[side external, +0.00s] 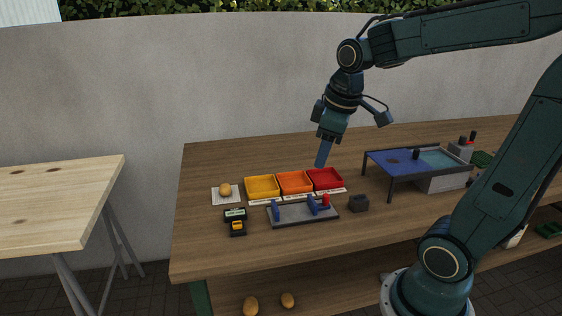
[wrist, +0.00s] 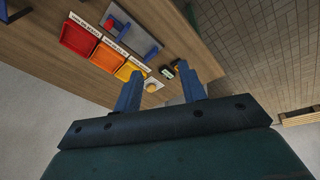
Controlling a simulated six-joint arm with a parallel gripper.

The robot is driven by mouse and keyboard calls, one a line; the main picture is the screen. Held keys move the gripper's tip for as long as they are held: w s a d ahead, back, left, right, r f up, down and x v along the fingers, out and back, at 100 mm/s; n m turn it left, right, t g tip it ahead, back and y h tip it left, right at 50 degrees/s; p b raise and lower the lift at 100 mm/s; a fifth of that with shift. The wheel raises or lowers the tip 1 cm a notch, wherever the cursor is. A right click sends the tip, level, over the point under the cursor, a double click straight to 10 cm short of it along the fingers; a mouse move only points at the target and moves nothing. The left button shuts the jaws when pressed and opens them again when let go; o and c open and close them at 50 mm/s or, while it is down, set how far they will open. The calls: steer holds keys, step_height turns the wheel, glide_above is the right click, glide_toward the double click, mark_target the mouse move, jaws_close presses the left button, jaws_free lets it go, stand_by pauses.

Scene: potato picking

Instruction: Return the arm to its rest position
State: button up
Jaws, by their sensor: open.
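My gripper (side external: 322,152) hangs above the back of the wooden table, just behind the orange and red trays. In the wrist view its two blue fingers (wrist: 161,93) stand apart with nothing between them, so it is open and empty. A potato (side external: 225,190) lies on a white square (side external: 217,198) at the left of the trays. It also shows in the wrist view (wrist: 151,88), beyond the fingers. My arm reaches in from the right, bent at the elbow.
Yellow (side external: 262,187), orange (side external: 294,182) and red (side external: 325,178) trays stand in a row. In front are a grey fixture (side external: 290,219), a yellow-black device (side external: 236,224) and a dark block (side external: 358,203). A blue-topped stand (side external: 400,164) is at right. Two potatoes (side external: 251,306) lie below.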

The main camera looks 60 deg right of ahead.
steer(key=s+a+m+t+y, duration=0.1)
steer(key=s+a+m+t, duration=0.1)
steer(key=s+a, duration=0.6)
steer(key=shift+s+r+m+t, duration=0.3)
steer(key=shift+s+m, duration=0.1)
steer(key=shift+s, duration=0.15)
